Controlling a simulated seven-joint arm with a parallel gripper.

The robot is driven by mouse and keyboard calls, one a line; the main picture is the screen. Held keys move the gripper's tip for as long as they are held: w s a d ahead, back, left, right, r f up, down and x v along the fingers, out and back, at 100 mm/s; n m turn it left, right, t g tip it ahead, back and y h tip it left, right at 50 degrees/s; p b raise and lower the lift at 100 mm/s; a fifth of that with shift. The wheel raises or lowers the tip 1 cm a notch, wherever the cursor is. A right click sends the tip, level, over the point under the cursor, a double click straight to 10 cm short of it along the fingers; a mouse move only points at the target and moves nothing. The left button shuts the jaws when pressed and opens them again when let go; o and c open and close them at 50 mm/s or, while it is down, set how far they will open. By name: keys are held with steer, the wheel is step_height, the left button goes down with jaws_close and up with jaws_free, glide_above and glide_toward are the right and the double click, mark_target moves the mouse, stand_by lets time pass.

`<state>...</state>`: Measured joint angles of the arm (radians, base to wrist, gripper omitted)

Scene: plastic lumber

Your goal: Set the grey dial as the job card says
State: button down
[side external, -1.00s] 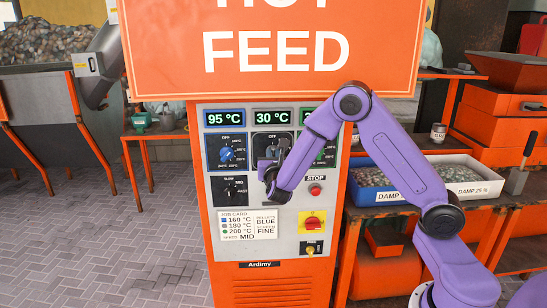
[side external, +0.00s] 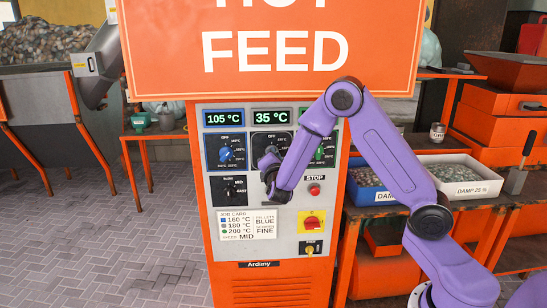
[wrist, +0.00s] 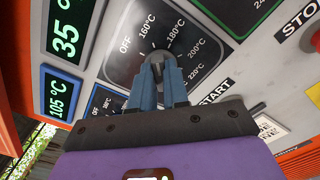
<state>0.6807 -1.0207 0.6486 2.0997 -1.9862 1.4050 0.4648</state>
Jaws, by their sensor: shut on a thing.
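The grey dial (wrist: 157,59) sits on a dark plate marked OFF, 160 °C, 180 °C, 200 °C and 220 °C. My gripper (wrist: 160,76) is shut on its knob, one blue-grey finger on each side. The fingers hide much of the knob, and I cannot read its exact setting. In the side view my gripper (side external: 268,161) is at the middle dial, partly covering it. The display (side external: 271,117) above it reads 35 °C. The job card (side external: 248,225) lists blue 160 °C, grey 180 °C, green 200 °C and speed MID.
The blue dial (side external: 226,154) is left of the grey one, under a 105 °C display (side external: 224,118). The green dial (side external: 321,152) is to the right, partly behind my arm.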

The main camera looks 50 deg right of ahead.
steer(key=m, duration=0.6)
steer(key=shift+f, duration=0.15)
steer(key=shift+m, duration=0.3)
steer(key=c, duration=1.1)
jaws_free()
steer(key=v, duration=1.7)
steer(key=shift+s+a, duration=0.15)
steer(key=shift+s, duration=0.1)
